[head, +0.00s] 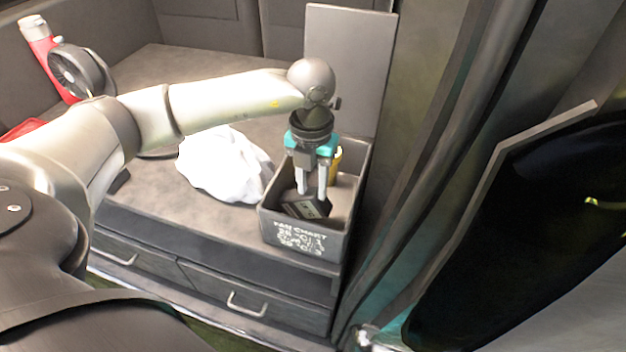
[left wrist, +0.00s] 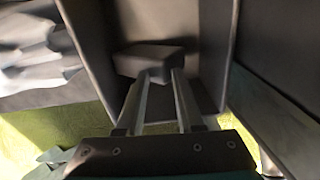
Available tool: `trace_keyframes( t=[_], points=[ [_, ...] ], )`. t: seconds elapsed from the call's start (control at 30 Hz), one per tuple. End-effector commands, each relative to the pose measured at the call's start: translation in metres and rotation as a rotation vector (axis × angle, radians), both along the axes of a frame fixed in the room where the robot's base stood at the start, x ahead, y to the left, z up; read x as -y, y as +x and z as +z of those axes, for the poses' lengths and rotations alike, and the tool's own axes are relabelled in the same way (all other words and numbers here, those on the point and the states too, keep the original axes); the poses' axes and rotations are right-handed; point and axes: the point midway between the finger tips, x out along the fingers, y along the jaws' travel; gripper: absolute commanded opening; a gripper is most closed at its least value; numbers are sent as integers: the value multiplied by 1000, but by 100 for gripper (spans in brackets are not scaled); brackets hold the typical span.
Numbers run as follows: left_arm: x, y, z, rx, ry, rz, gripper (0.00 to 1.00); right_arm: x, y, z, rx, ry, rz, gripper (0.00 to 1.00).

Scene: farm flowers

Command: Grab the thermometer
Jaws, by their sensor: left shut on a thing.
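The thermometer appears to be the small dark box-shaped device (head: 307,207) with a pale label, inside the grey bin near its front wall. It also shows in the left wrist view as a dark block (left wrist: 155,60) at the fingertips. My left gripper (head: 312,192) points down into the bin and is shut on this device. In the left wrist view the fingertips (left wrist: 160,76) meet its near side. The device is tilted; whether it touches the bin floor I cannot tell. My right gripper is not in view.
The grey bin (head: 300,241) with white writing stands at the counter's right end. A yellow item (head: 335,160) is in it behind the gripper. A white cloth or bag (head: 222,167) lies left of it. A fan (head: 80,70) and red bottle (head: 42,50) stand far left.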

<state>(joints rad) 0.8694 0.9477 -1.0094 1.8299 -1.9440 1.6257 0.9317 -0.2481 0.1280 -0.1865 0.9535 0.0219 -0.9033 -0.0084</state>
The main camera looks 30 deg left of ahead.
Motion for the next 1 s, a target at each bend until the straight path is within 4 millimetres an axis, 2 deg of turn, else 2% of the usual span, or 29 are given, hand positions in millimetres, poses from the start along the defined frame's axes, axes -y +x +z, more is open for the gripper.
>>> trace_keyframes(
  t=[0.03,0.17,0.3,0.5,0.57,0.7,1.0],
  points=[
    [-6,-3,-3,-11,17,6,0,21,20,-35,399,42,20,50],
    [-7,-2,27,-8,19,7,0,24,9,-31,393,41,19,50],
    [-6,-1,57,-2,16,6,0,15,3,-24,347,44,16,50],
    [-6,0,91,2,13,4,0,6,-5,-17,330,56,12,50],
    [-5,0,98,2,13,4,0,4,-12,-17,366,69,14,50],
    [-5,0,109,1,12,4,0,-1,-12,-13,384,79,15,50],
    [-5,0,113,2,12,4,0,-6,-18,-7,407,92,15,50]
  ],
)
